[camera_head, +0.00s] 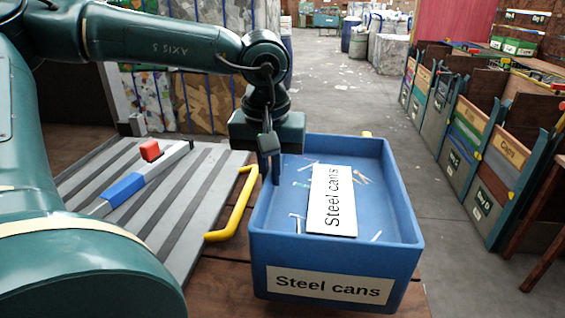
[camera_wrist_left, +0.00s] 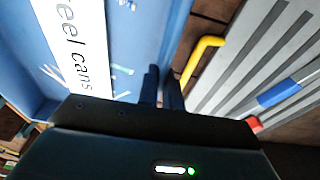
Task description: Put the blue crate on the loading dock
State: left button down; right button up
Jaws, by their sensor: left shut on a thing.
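The blue crate (camera_head: 402,210) is right of centre in the head view, with a "Steel cans" label on its near wall. A white "Steel cans" sign (camera_head: 331,200) and small scraps are inside it. My left gripper (camera_head: 270,178) is shut on the crate's left wall, with one finger inside it. The wrist view also shows my left gripper's fingers (camera_wrist_left: 163,88) at the wall of the blue crate (camera_wrist_left: 140,40). I cannot tell whether the crate rests on the wooden surface or hangs above it. No surface is clearly marked as the loading dock. My right gripper is out of view.
A grey ribbed platform (camera_head: 205,185) lies left of the crate, carrying a bar with a blue band (camera_head: 125,188) and red block (camera_head: 150,150). A yellow handle (camera_head: 236,207) stands between them. Labelled bins (camera_head: 470,130) line the right. Floor beyond the crate is open.

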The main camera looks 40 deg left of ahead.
aim_at(271, 196)
pick_arm(q)
jog(key=shift+w+f, duration=0.1)
jog(key=shift+f, duration=2.5)
jog(key=shift+f, duration=0.15)
jog(key=c, duration=1.6)
grip_release()
jog(key=shift+o, duration=0.2)
jog(key=r, duration=0.4)
jog(key=s+r, duration=0.1)
jog(key=r, duration=0.3)
jog(key=d+r, duration=0.1)
jog(key=r, duration=0.3)
jog(key=shift+s, duration=0.4)
